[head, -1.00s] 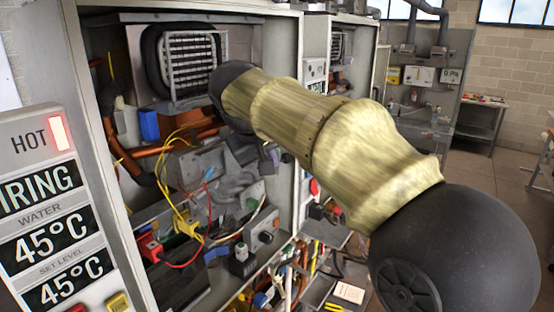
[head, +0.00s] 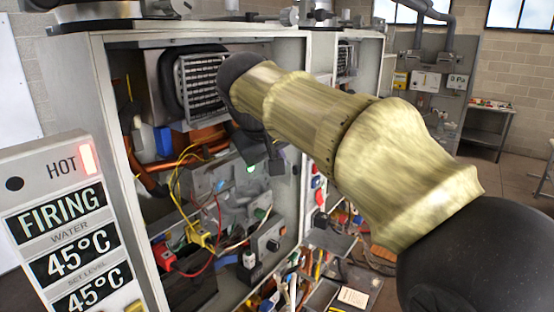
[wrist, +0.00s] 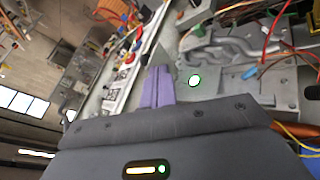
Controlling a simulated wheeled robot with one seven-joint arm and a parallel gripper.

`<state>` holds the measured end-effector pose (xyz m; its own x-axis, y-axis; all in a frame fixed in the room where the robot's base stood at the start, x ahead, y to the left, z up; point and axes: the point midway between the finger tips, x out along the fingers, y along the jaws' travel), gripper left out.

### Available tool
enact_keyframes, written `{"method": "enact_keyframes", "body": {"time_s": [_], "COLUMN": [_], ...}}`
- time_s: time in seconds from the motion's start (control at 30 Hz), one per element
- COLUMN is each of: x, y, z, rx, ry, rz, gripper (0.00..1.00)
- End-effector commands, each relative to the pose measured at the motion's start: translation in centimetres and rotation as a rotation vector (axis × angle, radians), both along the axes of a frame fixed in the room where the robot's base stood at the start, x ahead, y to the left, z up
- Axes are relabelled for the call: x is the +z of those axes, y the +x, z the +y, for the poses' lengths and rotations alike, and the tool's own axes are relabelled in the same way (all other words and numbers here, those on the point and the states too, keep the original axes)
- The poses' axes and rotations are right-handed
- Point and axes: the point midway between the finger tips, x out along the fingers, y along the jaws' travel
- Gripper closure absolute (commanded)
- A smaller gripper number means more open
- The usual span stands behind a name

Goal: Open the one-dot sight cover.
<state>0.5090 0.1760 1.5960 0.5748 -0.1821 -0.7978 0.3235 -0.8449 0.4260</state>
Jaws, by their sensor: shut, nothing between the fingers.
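My gripper (wrist: 157,88) is shut and empty. Its purple fingers point into the open heater cabinet in the wrist view. A small white round disc with a green rim (wrist: 195,80) shows just right of the fingertips, apart from them in the picture. It may be a sight port or its cover; no dot marking can be read, and I cannot tell which cover has one dot. In the head view my dark hand (head: 262,158) is inside the cabinet opening, in front of the grey metal parts. My arm hides part of the cabinet there.
The open heater cabinet (head: 95,70) holds a finned block (head: 200,85), copper pipes, and yellow and red wires (head: 185,190). A control panel reading FIRING (head: 62,215) stands at the left. A second cabinet stands behind my arm. Clutter fills the lower shelf.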

Motion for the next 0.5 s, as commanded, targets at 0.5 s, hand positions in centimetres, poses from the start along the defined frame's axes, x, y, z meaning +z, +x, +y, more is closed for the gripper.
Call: {"method": "enact_keyframes", "body": {"time_s": [0.5], "x": [3.2], "y": [-1.7], "z": [0.5], "rx": [0.002], "ry": [0.000], "rz": [0.001], "gripper": [1.00]}}
